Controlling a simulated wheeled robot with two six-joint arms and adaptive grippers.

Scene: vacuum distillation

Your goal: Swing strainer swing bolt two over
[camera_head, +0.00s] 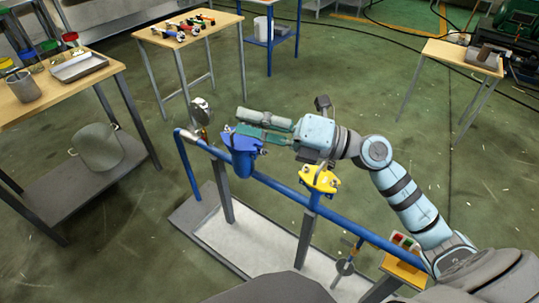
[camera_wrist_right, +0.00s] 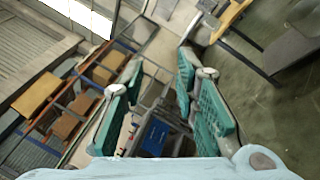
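The blue strainer (camera_head: 243,163) sits on the blue pipe in the head view, with small metal bolts around its top. I cannot tell which one is swing bolt two. My right gripper (camera_head: 239,123) is over the strainer's top, its fingers pointing left. In the wrist view my right gripper (camera_wrist_right: 163,103) has its green finger pads well apart. Nothing is clearly held between them. The fingers partly cover the strainer's top, and contact with a bolt cannot be made out. A blue shape (camera_wrist_right: 153,137) shows beyond the pads; I cannot tell what it is. My left gripper is out of view.
The blue pipe (camera_head: 350,225) runs above a pale tray (camera_head: 240,235). It carries a yellow fitting (camera_head: 320,179) to the right of the strainer. A round gauge (camera_head: 200,108) stands to its left. Wooden tables (camera_head: 192,33) stand behind, with open green floor between.

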